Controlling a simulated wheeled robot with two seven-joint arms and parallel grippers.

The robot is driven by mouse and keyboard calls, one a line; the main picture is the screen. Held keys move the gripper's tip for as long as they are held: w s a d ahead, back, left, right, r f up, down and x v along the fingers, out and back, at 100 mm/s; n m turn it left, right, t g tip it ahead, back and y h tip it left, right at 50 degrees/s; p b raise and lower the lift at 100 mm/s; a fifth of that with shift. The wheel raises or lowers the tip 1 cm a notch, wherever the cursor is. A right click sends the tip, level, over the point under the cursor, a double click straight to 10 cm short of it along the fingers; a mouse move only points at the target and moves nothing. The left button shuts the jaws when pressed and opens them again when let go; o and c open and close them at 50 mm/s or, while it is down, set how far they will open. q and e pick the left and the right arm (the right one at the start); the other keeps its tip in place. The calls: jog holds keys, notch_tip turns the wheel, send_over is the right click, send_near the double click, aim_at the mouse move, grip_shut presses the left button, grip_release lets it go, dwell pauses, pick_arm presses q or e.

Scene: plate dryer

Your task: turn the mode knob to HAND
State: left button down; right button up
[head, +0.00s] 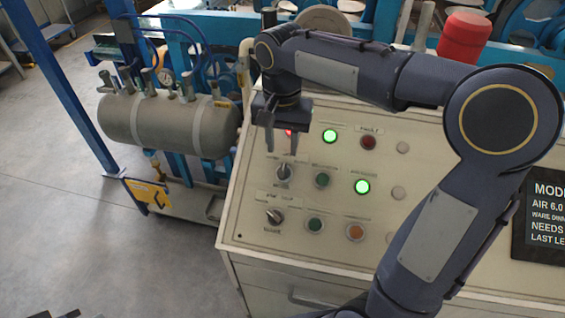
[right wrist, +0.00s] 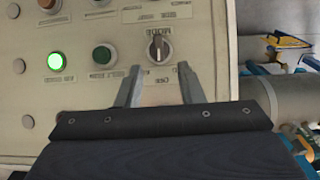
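The mode knob (head: 284,172) is a grey rotary knob on the sloped cream panel, left end of the middle row. In the right wrist view, the knob (right wrist: 158,47) has its bar about upright, and the lettering around it appears upside down. My right gripper (head: 281,142) is open and empty above the panel, close to the knob. In the right wrist view, the two fingers (right wrist: 160,88) are apart, with the knob ahead of the gap and clear of them. A cut-off dark shape at the head view's bottom-left edge may be my left gripper; its fingers are hidden.
A second rotary knob (head: 274,215) sits just below. A green button (head: 322,180) and a lit green lamp (head: 362,187) are to the right. A red cylinder (head: 464,38) stands behind the panel. A grey tank (head: 170,125) is left of it.

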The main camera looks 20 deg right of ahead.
aim_at(283, 169)
notch_tip(283, 169, down, 7)
jog(key=shift+s+r, duration=0.1)
dwell(0.3)
grip_shut()
